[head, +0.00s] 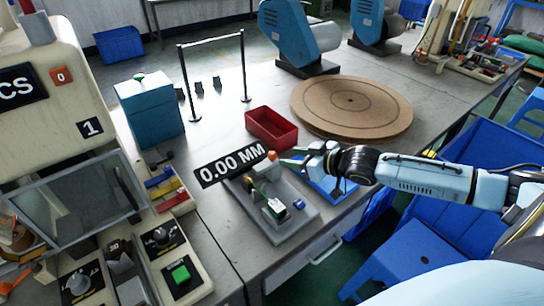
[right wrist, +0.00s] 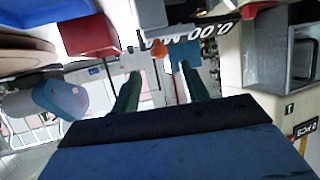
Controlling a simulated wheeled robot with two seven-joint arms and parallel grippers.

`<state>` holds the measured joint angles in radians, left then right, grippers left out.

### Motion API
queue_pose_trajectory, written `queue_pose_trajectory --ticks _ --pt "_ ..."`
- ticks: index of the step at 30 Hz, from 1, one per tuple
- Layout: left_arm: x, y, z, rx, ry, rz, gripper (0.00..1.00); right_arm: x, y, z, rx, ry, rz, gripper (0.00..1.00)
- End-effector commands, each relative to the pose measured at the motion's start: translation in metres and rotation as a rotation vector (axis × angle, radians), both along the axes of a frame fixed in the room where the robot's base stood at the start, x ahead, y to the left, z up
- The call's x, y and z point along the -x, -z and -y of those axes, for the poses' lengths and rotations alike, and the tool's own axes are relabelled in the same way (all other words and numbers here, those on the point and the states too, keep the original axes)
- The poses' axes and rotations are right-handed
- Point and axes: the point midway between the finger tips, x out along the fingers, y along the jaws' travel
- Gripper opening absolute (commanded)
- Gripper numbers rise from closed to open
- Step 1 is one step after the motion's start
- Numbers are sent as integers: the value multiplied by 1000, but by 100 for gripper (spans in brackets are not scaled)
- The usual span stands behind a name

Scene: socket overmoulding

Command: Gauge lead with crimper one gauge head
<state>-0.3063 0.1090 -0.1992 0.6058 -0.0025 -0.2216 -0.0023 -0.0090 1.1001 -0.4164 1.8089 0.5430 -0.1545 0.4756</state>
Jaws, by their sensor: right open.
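The gauge (head: 300,222) is a grey base with a small upright stand, a white and green part in front and an orange knob (head: 272,155) at the back. Its black display (head: 231,166) reads 0.00 MM. My right gripper (head: 289,158) is at the knob's right side. In the right wrist view its two green fingers (right wrist: 158,78) are spread with nothing held between them, and the orange knob (right wrist: 158,49) shows beyond the gap. A lead cannot be made out clearly. The machine marked 1 (head: 40,110) stands at the left. My left gripper is out of view.
A red bin (head: 271,128) stands just behind the gauge, with a round brown turntable (head: 350,103) to its right. A teal box (head: 150,108) and a black post frame (head: 187,85) stand at the back. Blue bins (head: 480,160) are off the table's right edge.

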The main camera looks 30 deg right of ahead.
Motion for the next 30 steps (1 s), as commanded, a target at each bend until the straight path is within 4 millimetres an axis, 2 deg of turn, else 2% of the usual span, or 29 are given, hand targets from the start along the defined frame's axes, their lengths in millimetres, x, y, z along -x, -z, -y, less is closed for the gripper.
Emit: queue_pose_trajectory --ticks 3,7,11,18,22,30 --pt "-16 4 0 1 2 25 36 -14 6 -5 -1 1 3 45" --pt "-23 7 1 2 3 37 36 -28 11 -9 0 1 3 45" --pt "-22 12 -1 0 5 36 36 -43 18 -15 0 1 4 45" --pt "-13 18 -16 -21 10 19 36 -65 29 -23 0 0 2 45" --pt "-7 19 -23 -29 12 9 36 -72 31 -25 1 0 1 45" --pt "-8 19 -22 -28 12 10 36 -73 33 -26 1 -1 -1 45"
